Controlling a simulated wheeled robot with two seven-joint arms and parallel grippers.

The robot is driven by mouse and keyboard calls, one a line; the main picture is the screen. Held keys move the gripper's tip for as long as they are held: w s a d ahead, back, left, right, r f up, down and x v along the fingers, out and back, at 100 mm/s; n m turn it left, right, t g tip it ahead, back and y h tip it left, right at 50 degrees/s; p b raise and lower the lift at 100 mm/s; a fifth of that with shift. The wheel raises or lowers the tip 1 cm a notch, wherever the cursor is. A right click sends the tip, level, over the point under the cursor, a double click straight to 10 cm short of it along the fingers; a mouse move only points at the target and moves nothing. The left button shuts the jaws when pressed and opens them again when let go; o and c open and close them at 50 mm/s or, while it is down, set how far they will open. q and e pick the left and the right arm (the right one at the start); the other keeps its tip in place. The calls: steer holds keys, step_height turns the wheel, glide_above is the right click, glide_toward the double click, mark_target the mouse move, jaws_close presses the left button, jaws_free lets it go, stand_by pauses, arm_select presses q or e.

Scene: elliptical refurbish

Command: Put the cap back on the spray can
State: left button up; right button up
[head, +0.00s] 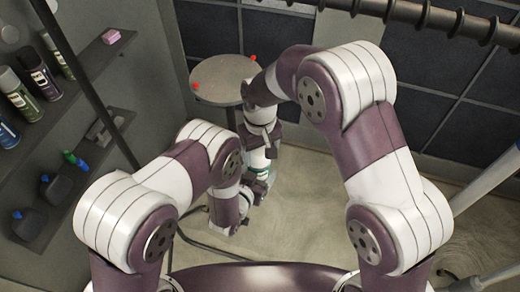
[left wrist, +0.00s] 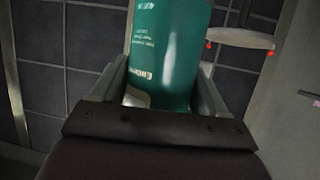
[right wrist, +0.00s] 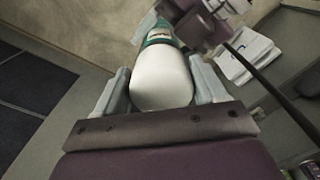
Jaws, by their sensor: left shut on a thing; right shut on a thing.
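The green spray can (left wrist: 165,60) fills the gap between the fingers of my left gripper (left wrist: 162,72), which is shut on it. The can also shows as a small green patch in the head view (head: 263,174). The white cap (right wrist: 160,82) is between the fingers of my right gripper (right wrist: 160,72), which is shut on it. In the right wrist view the cap is in line with the green can (right wrist: 158,36) beyond it. In the head view the cap (head: 258,158) is just above the can. Whether it is fully seated is hidden.
A round grey stool (head: 225,85) with red knobs stands behind my grippers. Shelves at the left hold several spray cans (head: 38,75), dark bottles (head: 55,188) and a pink soap bar (head: 111,36). A dark rail crosses the top right. The floor at right centre is clear.

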steer(key=shift+f, duration=0.35)
stand_by(0.5)
steer(key=o, duration=1)
steer(key=shift+r, duration=0.1)
steer(key=shift+r, duration=3.4)
arm_select(q)
steer(key=a+f+n+y+b, duration=0.1)
steer(key=a+n+y+b, duration=0.1)
steer(key=a, duration=0.7)
steer(key=a+f+n+t+y+b, duration=0.1)
steer(key=a+n+y+b, duration=0.2)
steer(key=a, duration=0.7)
steer(key=shift+w+a+f+y+b, duration=0.2)
steer(key=shift+w+f+y+b, duration=0.1)
steer(key=shift+y+b, duration=0.15)
arm_select(e)
steer(key=s+d+f+m, duration=0.1)
steer(key=s+d+f, duration=0.1)
steer(key=s+d, duration=0.2)
steer(key=s+d+f+m+t, duration=0.1)
steer(key=s+d+f+m, duration=0.1)
steer(key=s+d, duration=0.3)
steer(key=s+d+f+m, duration=0.1)
steer(key=s+d+f, duration=0.2)
steer(key=d, duration=0.5)
steer(key=shift+s+d+m, duration=0.25)
steer(key=shift+s+m, duration=0.15)
steer(key=shift+s, duration=0.45)
